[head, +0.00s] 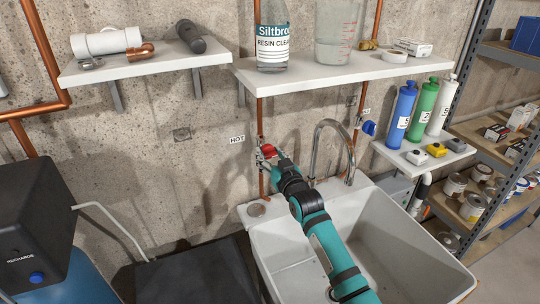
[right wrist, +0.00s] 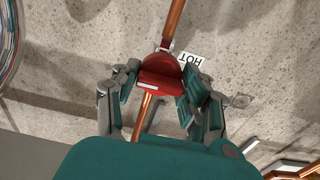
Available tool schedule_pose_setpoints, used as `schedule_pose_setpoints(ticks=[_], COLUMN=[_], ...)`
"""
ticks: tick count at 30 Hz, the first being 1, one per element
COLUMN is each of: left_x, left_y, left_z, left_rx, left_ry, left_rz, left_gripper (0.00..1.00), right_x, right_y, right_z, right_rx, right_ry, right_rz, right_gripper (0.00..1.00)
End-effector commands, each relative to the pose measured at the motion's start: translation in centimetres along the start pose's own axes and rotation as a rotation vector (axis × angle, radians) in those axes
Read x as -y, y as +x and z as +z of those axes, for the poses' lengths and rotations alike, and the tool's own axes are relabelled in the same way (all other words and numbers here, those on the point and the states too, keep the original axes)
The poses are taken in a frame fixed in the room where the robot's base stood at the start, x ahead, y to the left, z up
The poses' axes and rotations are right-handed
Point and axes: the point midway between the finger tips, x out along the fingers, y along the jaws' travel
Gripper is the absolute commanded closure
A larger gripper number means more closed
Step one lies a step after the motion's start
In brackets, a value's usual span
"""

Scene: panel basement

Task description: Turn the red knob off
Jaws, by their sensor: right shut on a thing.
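The red knob (head: 269,151) is on a vertical copper pipe on the wall, next to a HOT label (head: 237,139) in the head view. In the right wrist view the red knob (right wrist: 161,78) sits between the two fingers of my right gripper (right wrist: 160,88). My right gripper (head: 266,160) is shut on the knob, and its fingers partly hide it in the head view. The HOT label also shows upside down in the right wrist view (right wrist: 190,60). My left gripper is not in view.
A sink (head: 385,245) with a curved faucet (head: 333,128) stands below my right arm. A blue knob (head: 369,128) is on another pipe at the right. A shelf (head: 340,69) with a bottle and a jug hangs above. A dark unit (head: 30,215) stands at the left.

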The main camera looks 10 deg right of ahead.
Motion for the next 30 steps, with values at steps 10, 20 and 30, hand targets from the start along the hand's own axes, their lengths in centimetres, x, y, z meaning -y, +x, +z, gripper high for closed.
schedule_pose_setpoints(ticks=[10, 20, 30], left_x=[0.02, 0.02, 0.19], left_y=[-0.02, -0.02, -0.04], left_z=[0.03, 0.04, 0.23], left_rx=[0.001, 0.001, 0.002], left_ry=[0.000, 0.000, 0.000], left_rz=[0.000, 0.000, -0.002], left_gripper=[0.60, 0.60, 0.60], right_x=[0.08, 0.09, 0.03], right_y=[-0.05, -0.05, -0.06], right_z=[0.45, 0.40, 0.13], right_rx=[0.009, 0.008, 0.003], right_ry=[0.030, 0.029, 0.027], right_rz=[-0.001, -0.001, 0.000], right_gripper=[0.88, 0.43, 0.33])
